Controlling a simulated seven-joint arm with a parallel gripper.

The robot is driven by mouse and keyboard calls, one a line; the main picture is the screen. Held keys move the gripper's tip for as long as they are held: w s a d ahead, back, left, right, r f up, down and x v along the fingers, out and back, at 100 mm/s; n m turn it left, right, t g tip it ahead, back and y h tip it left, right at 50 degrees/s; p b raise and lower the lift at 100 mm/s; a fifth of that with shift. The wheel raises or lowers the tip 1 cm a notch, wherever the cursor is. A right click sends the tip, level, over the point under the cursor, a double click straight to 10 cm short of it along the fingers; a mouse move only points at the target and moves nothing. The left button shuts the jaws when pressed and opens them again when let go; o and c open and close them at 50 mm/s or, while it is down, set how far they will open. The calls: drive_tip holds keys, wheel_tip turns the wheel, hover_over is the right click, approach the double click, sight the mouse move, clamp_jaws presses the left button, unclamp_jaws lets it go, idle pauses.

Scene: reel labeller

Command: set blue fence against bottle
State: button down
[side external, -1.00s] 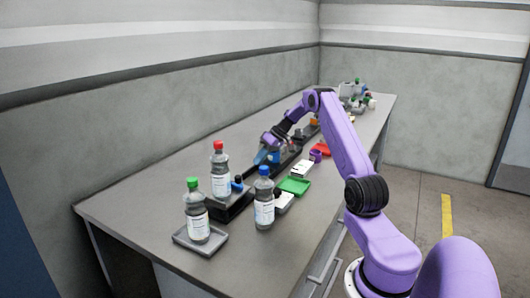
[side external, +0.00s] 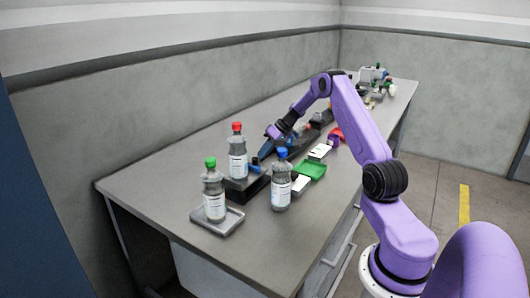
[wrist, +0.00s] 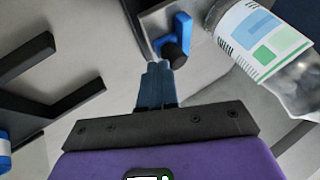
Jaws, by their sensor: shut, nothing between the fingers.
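The blue fence (wrist: 184,30) is a small upright piece with a black knob (wrist: 174,56) on a grey plate. In the side view the fence (side external: 255,164) is just right of the red-capped bottle (side external: 238,160). The bottle (wrist: 245,35) has a white label with blue and green blocks; in the wrist view a narrow gap shows between it and the fence. My gripper (wrist: 157,72) is shut and empty, its blue fingertips close to the knob; I cannot tell if they touch it. The gripper (side external: 267,150) also shows in the side view, beside the fence.
A green-capped bottle (side external: 213,192) stands on a grey tray (side external: 217,222) at the front. A blue-capped bottle (side external: 281,185) stands near the fence. A green tray (side external: 313,170) lies to its right. Black arms (wrist: 45,95) spread at left in the wrist view. The table's front left is clear.

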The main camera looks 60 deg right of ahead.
sight(254, 164)
drive_tip(key=shift+a, duration=2)
drive_tip(key=shift+d, duration=0.1)
